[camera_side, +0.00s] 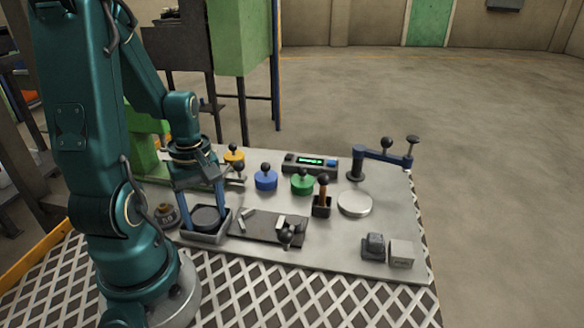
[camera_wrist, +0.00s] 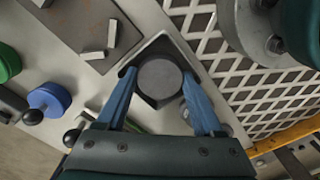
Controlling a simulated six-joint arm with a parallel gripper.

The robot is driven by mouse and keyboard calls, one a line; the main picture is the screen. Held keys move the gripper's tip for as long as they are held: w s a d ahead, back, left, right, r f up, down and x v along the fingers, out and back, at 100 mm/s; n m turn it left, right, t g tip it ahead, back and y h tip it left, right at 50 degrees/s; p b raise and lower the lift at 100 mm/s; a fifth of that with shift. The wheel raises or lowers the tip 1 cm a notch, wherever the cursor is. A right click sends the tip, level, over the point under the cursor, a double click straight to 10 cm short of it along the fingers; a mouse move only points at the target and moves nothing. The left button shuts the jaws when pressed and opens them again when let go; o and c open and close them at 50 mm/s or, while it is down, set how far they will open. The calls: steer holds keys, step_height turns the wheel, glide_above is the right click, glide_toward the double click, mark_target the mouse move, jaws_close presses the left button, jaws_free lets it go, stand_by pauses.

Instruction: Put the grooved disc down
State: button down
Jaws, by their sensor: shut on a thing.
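The grooved disc (camera_side: 207,218) is a dark grey round piece at the left end of the pale work board. In the wrist view the disc (camera_wrist: 160,82) shows its flat face, and its groove cannot be made out. My gripper (camera_side: 205,222) points down with its two blue fingers shut on opposite sides of the disc; it also shows in the wrist view (camera_wrist: 159,79). The disc is within the outline of a square grey tray (camera_side: 205,238), whose corners show around it in the wrist view (camera_wrist: 160,44). I cannot tell whether the disc touches the tray floor.
A dark plate (camera_side: 262,231) with small metal pieces lies close to the tray's right. Blue (camera_side: 265,181) and green (camera_side: 302,184) knobbed pieces stand behind it. The board's front right has a pale block (camera_side: 401,253).

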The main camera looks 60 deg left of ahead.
mark_target(206, 216)
steer(key=shift+f, duration=0.15)
steer(key=shift+c, duration=1.5)
jaws_free()
step_height(206, 216, up, 12)
steer(key=w+d+r+m+t, duration=0.2)
steer(key=d+m+t, duration=0.3)
steer(key=d+m, duration=0.9)
steer(key=shift+w+d+m+t, duration=0.3)
steer(key=shift+w+m, duration=0.15)
steer(key=shift+m, duration=1.55)
